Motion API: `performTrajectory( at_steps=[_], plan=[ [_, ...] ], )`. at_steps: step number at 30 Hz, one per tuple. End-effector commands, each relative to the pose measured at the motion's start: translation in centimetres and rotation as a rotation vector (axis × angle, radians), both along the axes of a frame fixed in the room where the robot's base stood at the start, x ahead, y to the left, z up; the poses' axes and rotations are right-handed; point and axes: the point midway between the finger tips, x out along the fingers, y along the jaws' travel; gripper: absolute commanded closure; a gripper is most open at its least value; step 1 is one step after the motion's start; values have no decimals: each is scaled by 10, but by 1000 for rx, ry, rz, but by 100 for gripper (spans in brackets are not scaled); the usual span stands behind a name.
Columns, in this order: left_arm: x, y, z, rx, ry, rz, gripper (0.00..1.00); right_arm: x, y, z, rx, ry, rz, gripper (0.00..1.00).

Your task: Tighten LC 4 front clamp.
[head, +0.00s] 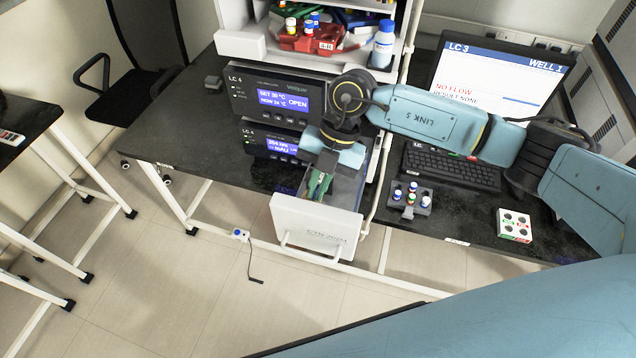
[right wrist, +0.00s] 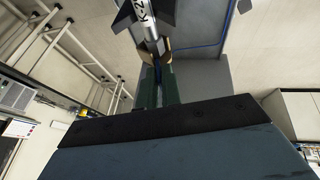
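The LC 4 stack has an upper unit (head: 283,100) whose display reads OPEN, and a lower LC 4 unit (head: 268,146). Below them a white-fronted drawer (head: 312,228) is pulled out. My right gripper (head: 319,186) points down into it, its green fingers close together. In the right wrist view the fingers (right wrist: 158,88) reach to a brass-coloured fitting (right wrist: 167,50) at the end of a silver column (right wrist: 150,22) with a label starting K-2. A dark winged part (right wrist: 126,16) lies beside the column. Whether the fingers grip the fitting is unclear. My left gripper is out of view.
A monitor (head: 500,75) marked LC 3 and a keyboard (head: 452,167) stand at right. A small vial rack (head: 408,207) and a white block (head: 514,224) sit on the bench. Red trays and a bottle (head: 383,45) stand on top.

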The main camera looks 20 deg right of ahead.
Motion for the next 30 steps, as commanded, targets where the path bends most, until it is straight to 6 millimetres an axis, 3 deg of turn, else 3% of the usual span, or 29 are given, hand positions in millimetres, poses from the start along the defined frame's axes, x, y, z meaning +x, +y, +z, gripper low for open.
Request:
performTrajectory(
  at_steps=[14, 30],
  plan=[
    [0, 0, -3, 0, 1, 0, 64, -1, -3, -1, 33, -22, -1, 100],
    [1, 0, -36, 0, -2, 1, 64, -11, -17, -11, 327, -222, -2, 100]
  ],
)
